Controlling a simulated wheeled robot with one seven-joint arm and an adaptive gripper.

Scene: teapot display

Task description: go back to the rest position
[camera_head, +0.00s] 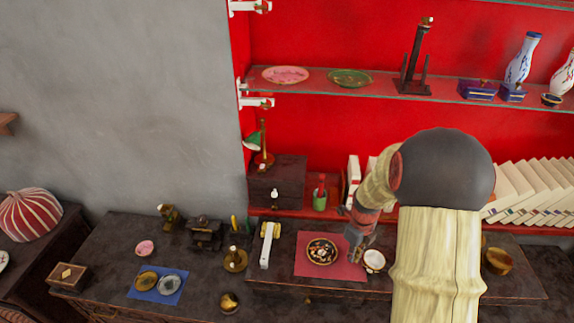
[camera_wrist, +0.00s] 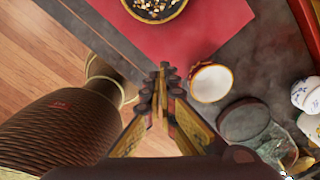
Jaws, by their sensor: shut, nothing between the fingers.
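My gripper (camera_head: 357,254) hangs over the low dark shelf at the end of my arm, right of the red mat (camera_head: 305,271). It is shut and empty; in the wrist view its fingertips (camera_wrist: 165,80) meet. A dark patterned bowl (camera_head: 321,250) rests on the red mat, and part of it shows at the top of the wrist view (camera_wrist: 152,8). A white cup with a gold rim (camera_head: 374,260) stands just right of my gripper; the wrist view shows it empty (camera_wrist: 211,83), beside the fingers and apart from them. My arm hides part of the shelf.
A glass jar with a dark lid (camera_wrist: 245,120) and white patterned pieces (camera_wrist: 308,95) lie right of the cup. White books (camera_head: 530,190) lean behind my arm. A glass shelf (camera_head: 385,85) with plates and vases runs above. Brass pieces and a blue mat (camera_head: 157,295) are left.

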